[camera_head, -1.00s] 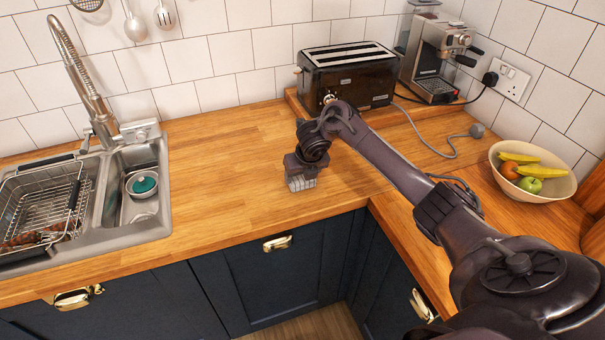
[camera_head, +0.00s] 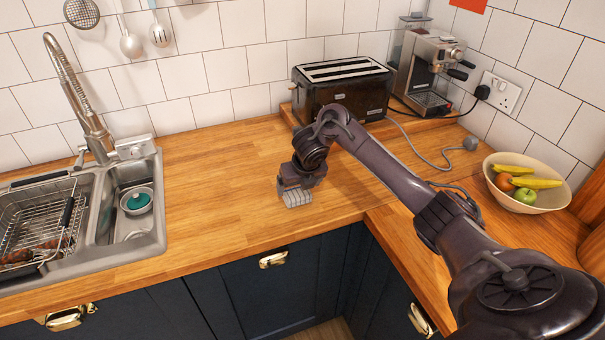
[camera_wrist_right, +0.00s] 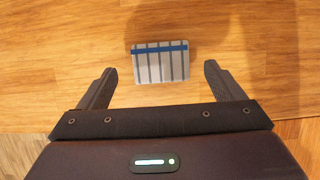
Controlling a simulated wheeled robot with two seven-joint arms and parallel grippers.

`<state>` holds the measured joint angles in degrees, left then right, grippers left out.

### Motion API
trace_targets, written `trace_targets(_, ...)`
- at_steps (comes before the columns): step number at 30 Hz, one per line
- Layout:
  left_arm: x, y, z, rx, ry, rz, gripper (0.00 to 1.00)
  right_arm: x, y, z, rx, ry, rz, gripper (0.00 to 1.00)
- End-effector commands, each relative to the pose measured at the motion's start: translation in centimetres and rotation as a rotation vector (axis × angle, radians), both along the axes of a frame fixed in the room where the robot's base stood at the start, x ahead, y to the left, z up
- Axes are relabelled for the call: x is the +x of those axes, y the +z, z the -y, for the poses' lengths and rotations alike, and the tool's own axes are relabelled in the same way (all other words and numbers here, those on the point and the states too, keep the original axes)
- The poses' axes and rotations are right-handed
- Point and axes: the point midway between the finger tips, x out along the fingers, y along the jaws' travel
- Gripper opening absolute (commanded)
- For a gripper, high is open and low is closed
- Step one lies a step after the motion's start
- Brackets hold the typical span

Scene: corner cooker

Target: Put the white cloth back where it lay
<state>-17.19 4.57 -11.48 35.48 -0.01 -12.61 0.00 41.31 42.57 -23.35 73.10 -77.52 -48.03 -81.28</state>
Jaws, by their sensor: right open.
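The white cloth (camera_wrist_right: 160,65) is a small folded piece with grey stripes and a blue band. In the right wrist view it lies on the wooden worktop, ahead of and between my fingertips, with bare gaps on both sides. My right gripper (camera_head: 297,190) is pointed down low over the worktop near its front edge. In the wrist view my right gripper (camera_wrist_right: 157,82) is open, its two dark fingers apart and holding nothing. In the head view a ribbed grey patch shows at the gripper's tip; whether it is finger or cloth is unclear. My left gripper is not in view.
The sink (camera_head: 158,225) with a wire rack (camera_head: 38,215) is at the left. A black toaster (camera_head: 342,92), a coffee machine (camera_head: 428,75) and a fruit bowl (camera_head: 530,197) stand behind and right. The worktop (camera_head: 215,185) between sink and gripper is clear.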

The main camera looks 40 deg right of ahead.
Motion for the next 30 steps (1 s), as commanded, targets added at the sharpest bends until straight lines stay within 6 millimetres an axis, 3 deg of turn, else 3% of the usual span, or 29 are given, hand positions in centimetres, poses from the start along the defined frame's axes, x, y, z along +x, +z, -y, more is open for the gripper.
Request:
trace_targets(2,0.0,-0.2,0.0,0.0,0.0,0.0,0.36,-0.6,1.9,-0.1,-0.004,0.003,0.006,0.88)
trace_targets(6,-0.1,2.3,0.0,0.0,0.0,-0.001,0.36,-1.8,5.4,-0.2,-0.007,0.001,0.004,0.88)
trace_targets(12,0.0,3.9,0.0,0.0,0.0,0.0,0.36,-2.9,7.8,-0.6,-0.004,0.001,0.003,0.88)
trace_targets(30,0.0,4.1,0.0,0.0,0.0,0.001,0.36,-3.3,8.3,-0.8,0.0,0.0,0.001,0.88)
